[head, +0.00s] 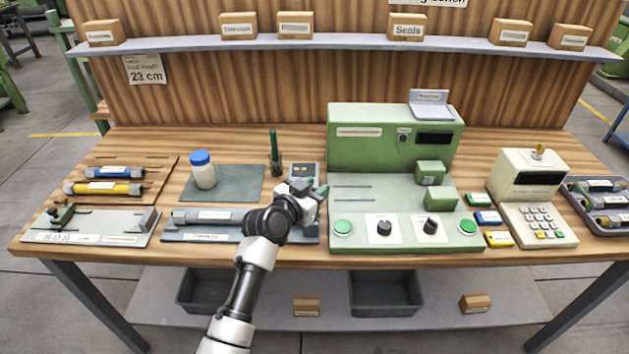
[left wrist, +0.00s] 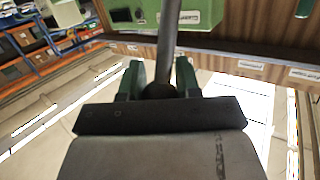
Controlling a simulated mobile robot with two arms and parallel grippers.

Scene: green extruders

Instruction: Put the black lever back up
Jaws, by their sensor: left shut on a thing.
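My left gripper (head: 316,193) is over the right end of the grey fixture (head: 176,235), beside the green machine's left edge. In the left wrist view the two green fingers of the left gripper (left wrist: 159,82) are closed on the black lever (left wrist: 168,42). The lever's dark rod runs up from between the fingers to the top of that picture, with a rounded dark end at the fingertips. In the head view my gripper and wrist hide the lever, so its angle there cannot be told. My right gripper is not in view.
The green machine (head: 375,150) with knobs and green buttons stands close on the right. A small panel (head: 303,170) is just behind my gripper. A white bottle with a blue cap (head: 203,172) and a green tool in a dark holder (head: 275,160) stand behind the fixture.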

